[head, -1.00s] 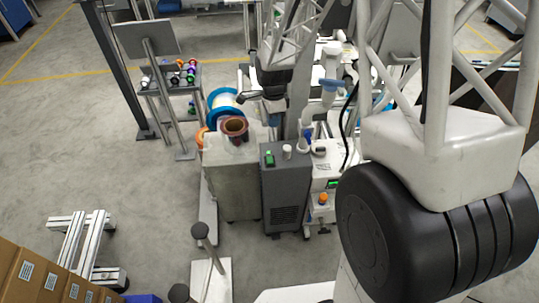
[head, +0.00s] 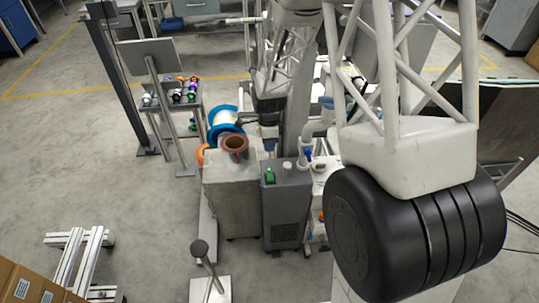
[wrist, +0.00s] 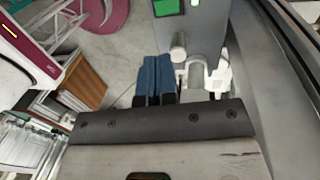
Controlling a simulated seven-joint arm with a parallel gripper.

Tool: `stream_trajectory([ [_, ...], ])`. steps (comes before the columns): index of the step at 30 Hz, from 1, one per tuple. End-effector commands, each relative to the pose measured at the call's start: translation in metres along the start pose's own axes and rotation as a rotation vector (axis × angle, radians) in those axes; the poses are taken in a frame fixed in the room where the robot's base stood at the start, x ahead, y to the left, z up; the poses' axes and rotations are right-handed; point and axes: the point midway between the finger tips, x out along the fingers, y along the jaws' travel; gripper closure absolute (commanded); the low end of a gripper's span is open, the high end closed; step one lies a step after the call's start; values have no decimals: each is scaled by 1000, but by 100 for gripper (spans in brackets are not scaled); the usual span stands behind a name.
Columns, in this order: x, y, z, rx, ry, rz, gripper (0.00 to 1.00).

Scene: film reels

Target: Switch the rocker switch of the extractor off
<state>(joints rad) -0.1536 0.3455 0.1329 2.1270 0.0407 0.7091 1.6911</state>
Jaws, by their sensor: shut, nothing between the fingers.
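The extractor (head: 287,213) is a dark grey upright box with a vent grille on its front. Its green rocker switch (head: 270,175) sits on top at the left and also shows at the top edge of the wrist view (wrist: 167,6). I cannot tell which way the rocker is tipped. My gripper (head: 269,145) hangs just behind and above the extractor's top. In the wrist view its two blue fingertips (wrist: 155,62) are together, empty, and apart from the switch. A short pale cylinder (wrist: 178,47) stands between the fingers and the extractor in that view.
A pale box with a copper-brown reel (head: 234,143) on it stands left of the extractor. A blue-rimmed spool (head: 224,120) is behind it. White equipment (head: 319,175) stands close on the right. A small rack of coloured spools (head: 180,95) is farther left. Open floor lies left.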

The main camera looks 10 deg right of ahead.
Motion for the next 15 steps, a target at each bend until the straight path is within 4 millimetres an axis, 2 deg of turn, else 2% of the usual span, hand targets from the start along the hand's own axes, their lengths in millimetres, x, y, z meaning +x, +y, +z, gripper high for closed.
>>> stream_trajectory([
  [5, 13, 0, 0, 0, 0, 1, 100],
  [15, 52, 0, 0, 0, 0, 2, 100],
])
